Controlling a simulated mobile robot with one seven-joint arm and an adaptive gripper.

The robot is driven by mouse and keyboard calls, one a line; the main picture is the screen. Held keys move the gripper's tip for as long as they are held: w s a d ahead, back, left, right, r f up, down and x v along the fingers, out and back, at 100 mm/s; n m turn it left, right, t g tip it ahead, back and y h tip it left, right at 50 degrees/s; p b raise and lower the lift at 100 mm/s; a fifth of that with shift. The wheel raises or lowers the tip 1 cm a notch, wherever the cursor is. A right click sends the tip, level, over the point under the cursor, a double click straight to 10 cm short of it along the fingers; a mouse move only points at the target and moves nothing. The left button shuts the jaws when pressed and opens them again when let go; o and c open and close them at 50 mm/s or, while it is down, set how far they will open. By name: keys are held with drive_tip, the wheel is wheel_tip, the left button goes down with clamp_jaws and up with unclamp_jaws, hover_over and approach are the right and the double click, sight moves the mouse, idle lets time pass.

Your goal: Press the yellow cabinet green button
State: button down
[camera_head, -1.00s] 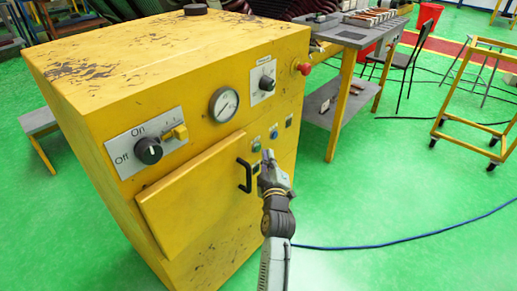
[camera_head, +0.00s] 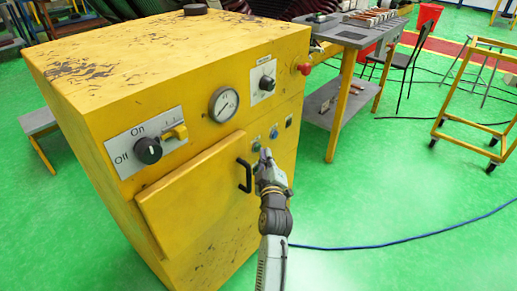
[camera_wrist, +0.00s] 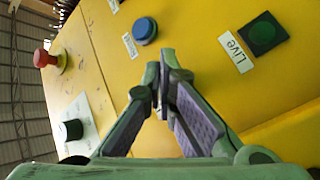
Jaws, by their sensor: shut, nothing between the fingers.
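The yellow cabinet (camera_head: 215,170) stands in front of me. Its green button (camera_wrist: 263,33) is dark green and square-framed, beside a "Live" label, at the upper right of the wrist view. In the head view the green button (camera_head: 256,146) is small and sits just above and left of my fingertips. My gripper (camera_head: 265,156) is shut and empty, held close to the cabinet front. In the wrist view its fingertips (camera_wrist: 160,78) point at the yellow panel, between the blue button (camera_wrist: 144,31) and the green one. Whether they touch the panel is unclear.
A black door handle (camera_head: 244,175) is just left of my gripper. A red knob (camera_head: 304,69), a gauge (camera_head: 224,104) and a rotary switch (camera_head: 148,150) are on the cabinet. A workbench (camera_head: 350,38) stands behind right. The green floor at right is mostly open, with a blue cable (camera_head: 400,243).

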drive_tip(key=shift+w+a, duration=0.25)
drive_tip(key=shift+a, duration=0.05)
idle(0.4)
idle(0.3)
drive_tip(key=shift+s+d+b, duration=0.35)
drive_tip(key=shift+s+d, duration=0.15)
drive_tip(key=shift+d, duration=0.1)
drive_tip(key=shift+d, duration=0.1)
drive_tip(key=shift+s+d+b, duration=0.5)
drive_tip(key=shift+s+d, duration=0.25)
drive_tip(key=shift+d, duration=0.25)
drive_tip(key=shift+s+d+b, duration=0.45)
drive_tip(key=shift+s+d, duration=0.3)
drive_tip(key=shift+d, duration=0.2)
